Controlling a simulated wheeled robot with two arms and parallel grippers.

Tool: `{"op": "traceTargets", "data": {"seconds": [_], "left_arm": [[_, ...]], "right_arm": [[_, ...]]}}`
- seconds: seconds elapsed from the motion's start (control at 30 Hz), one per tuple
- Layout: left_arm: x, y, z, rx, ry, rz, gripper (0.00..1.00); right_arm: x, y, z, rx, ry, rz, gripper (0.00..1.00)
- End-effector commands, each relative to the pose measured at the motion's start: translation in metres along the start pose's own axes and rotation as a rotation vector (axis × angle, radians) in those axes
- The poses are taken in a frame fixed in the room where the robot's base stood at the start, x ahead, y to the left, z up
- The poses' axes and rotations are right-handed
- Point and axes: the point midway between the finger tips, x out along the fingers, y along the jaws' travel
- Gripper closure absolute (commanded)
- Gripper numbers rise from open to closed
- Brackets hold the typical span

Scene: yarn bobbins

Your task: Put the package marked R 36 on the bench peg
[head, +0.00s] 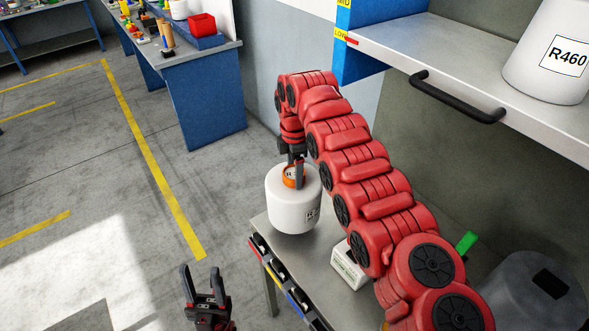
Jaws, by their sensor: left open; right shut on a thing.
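A white bobbin-shaped package (290,212) with an orange core at its top is at the left end of the grey metal bench (288,259). Its label shows at its right side, turned away and too small to read in full. My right gripper (293,178), on the red arm from the right, is shut on the package at its core, from above. I cannot tell whether the package touches the bench. No bench peg shows. My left gripper (202,288) is open and empty at the lower middle, left of the bench, with its fingers pointing up.
Another white package (540,75), marked R460, stands on the shelf (430,59) at upper right, with a black handle (458,98) below. A small white box (347,264) lies on the bench. A blue workbench (205,95) stands behind. The left floor is clear.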

Motion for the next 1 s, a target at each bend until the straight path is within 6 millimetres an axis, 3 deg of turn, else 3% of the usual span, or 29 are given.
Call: {"op": "traceTargets", "data": {"seconds": [0.7,1.0], "left_arm": [[-0.028,0.001,0.005,0.0,0.0,0.0,0.5],[-0.031,0.002,0.005,0.0,0.0,0.0,0.5]], "right_arm": [[0.045,0.001,0.0,0.0,0.0,0.005,1.0],[0.051,0.001,0.0,0.0,0.0,0.004,1.0]]}}
